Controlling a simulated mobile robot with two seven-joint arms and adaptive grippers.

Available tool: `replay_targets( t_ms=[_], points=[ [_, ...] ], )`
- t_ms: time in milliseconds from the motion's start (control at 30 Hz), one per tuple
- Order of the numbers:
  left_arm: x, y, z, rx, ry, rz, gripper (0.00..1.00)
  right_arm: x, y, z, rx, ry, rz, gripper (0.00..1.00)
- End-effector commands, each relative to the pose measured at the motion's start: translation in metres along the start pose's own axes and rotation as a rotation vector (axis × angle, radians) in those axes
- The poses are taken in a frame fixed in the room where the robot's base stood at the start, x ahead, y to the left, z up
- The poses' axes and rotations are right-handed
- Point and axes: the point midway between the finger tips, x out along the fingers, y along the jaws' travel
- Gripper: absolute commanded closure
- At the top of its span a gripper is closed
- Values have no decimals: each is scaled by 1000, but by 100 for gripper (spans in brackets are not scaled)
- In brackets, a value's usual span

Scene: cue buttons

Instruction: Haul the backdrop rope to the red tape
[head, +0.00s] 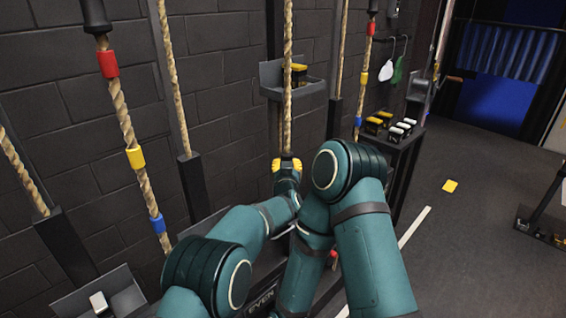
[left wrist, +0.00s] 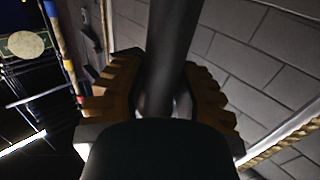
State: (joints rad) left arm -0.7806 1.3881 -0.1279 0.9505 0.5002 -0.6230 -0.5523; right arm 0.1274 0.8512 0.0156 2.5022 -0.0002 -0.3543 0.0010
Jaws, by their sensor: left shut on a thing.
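My left gripper (head: 287,164) is at the middle rope (head: 288,95), which hangs in front of the dark brick wall. In the left wrist view its yellow-brown fingers (left wrist: 160,100) are shut around a dark, smooth round length (left wrist: 172,50). The rope below the gripper is hidden by my arms. A left rope carries red tape (head: 107,64), then yellow and blue bands below a dark sleeve. A right rope has red tape (head: 371,28) near the top. A small red patch (head: 333,254) shows low between my arms; I cannot tell what it is. My right gripper is hidden.
A grey wall tray (head: 300,90) holds yellow-topped blocks beside the middle rope. A dark stand (head: 405,140) with several yellow and white blocks is right of my arms. A yellow card (head: 450,186) lies on the floor. Open floor stretches to the right.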

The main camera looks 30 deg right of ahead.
Motion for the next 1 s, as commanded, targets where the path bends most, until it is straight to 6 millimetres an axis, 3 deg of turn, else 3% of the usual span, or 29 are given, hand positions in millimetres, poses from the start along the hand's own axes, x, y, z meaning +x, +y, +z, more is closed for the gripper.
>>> replay_targets(
  t_ms=[433, 467, 533, 1000],
  points=[
    [1, 1, 3, 1, 0, -1, 100, 1, 0, 0, 0, 1, 0, 100],
    [1, 1, 2, 1, 0, -1, 65, 0, 0, 0, 0, 1, 0, 100],
    [1, 1, 2, 0, 0, -1, 40, 0, 0, 0, 0, 1, 0, 100],
    [-4, 1, 2, 1, 0, -1, 38, 0, 0, 0, 0, 1, 0, 100]
  ],
)
